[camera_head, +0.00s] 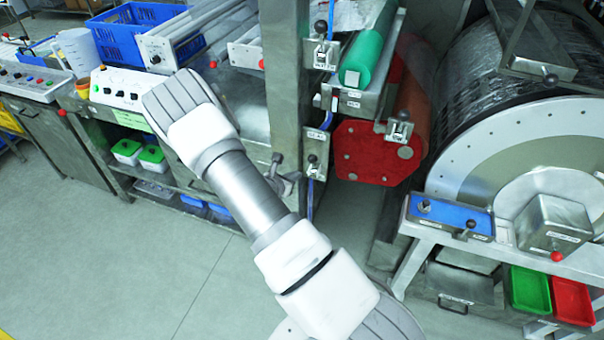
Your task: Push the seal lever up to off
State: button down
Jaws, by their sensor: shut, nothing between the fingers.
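Several small levers with round dark knobs sit on labelled metal plates on and around the steel post. One lever (313,157) is at mid-height on the post, just right of my arm. Another lever (321,37) is near the top of the post, and a third (399,127) is in front of the red roller end. My white and grey arm crosses the middle of the view.
A grey metal part with a dark knob (277,158) shows close beside my arm. The large drum (480,90) stands at the right, with a blue switch panel (450,215) below it. Green (529,290) and red (572,300) trays lie lower right. The floor at left is clear.

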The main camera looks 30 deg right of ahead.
jog(key=v, duration=0.7)
jog(key=shift+r, duration=0.2)
jog(key=shift+w+d, duration=0.1)
jog(key=s+r+m+g, duration=0.1)
jog(key=s+r+m, duration=0.25)
jog(key=r, duration=0.25)
jog(key=s+r+m+g+y, duration=0.1)
jog(key=s+r+m+g, duration=0.15)
jog(key=r+m, duration=0.3)
jog(key=s+r+m+g, duration=0.1)
jog(key=s+r+m, duration=0.3)
jog(key=r, duration=0.3)
jog(key=s+a+r+m+t+y, duration=0.4)
jog(key=s+a+r+m+y, duration=0.5)
jog(key=s+a+r, duration=0.3)
jog(key=s+a+m, duration=0.1)
jog(key=s, duration=0.1)
jog(key=shift+s+r+m, duration=0.2)
jog(key=shift+s+m, duration=0.1)
jog(key=shift+s, duration=0.05)
